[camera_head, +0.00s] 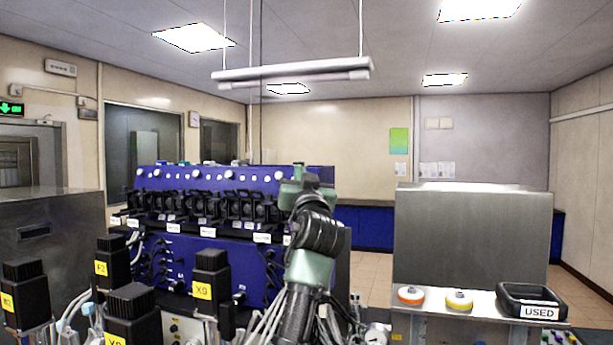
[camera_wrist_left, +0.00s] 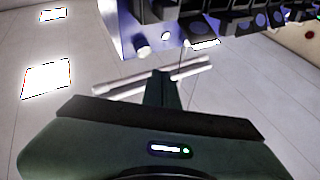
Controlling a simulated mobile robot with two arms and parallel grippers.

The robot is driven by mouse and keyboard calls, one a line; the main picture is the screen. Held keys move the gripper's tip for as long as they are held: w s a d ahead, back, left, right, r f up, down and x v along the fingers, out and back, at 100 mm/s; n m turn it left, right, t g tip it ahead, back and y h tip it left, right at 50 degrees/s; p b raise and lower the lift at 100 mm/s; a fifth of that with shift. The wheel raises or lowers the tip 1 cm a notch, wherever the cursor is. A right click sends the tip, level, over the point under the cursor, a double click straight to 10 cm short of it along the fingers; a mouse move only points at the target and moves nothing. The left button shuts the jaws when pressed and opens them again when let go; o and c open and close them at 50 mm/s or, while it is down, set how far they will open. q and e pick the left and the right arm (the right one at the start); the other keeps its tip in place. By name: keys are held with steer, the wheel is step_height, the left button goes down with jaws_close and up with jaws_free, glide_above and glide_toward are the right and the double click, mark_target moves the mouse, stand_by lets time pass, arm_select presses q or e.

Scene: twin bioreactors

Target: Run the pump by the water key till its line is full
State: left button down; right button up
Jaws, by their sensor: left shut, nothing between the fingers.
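A row of black pumps (camera_head: 205,206) runs along the front of the blue bioreactor cabinet (camera_head: 215,262), with small white labels beneath. The labels are too small to read, so I cannot tell which pump or key is the water one, or whether its line is full. My left gripper (camera_head: 299,170) is raised at the right end of this row, partly hidden by its own wrist. In the left wrist view its fingers (camera_wrist_left: 163,88) are together and empty. The black pumps (camera_wrist_left: 215,15) show there upside down at the top, apart from the fingertips. My right gripper is not in view.
Black motor blocks with yellow labels, one marked X9 (camera_head: 203,290), stand in front at the left. A steel bench at the right holds an orange-ringed roll (camera_head: 411,295), a yellow roll (camera_head: 459,300) and a black tray marked USED (camera_head: 507,297). Tubes crowd the lower middle.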

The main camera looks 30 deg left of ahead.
arm_select(q)
steer(key=shift+w+a+f, duration=0.15)
steer(key=shift+w+f, duration=0.1)
steer(key=shift+w, duration=0.55)
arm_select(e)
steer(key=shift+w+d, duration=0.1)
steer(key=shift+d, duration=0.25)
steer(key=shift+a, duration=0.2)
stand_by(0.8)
arm_select(q)
steer(key=shift+w, duration=0.1)
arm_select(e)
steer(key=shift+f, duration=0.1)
arm_select(q)
steer(key=shift+w+a, duration=0.1)
steer(key=shift+w, duration=0.15)
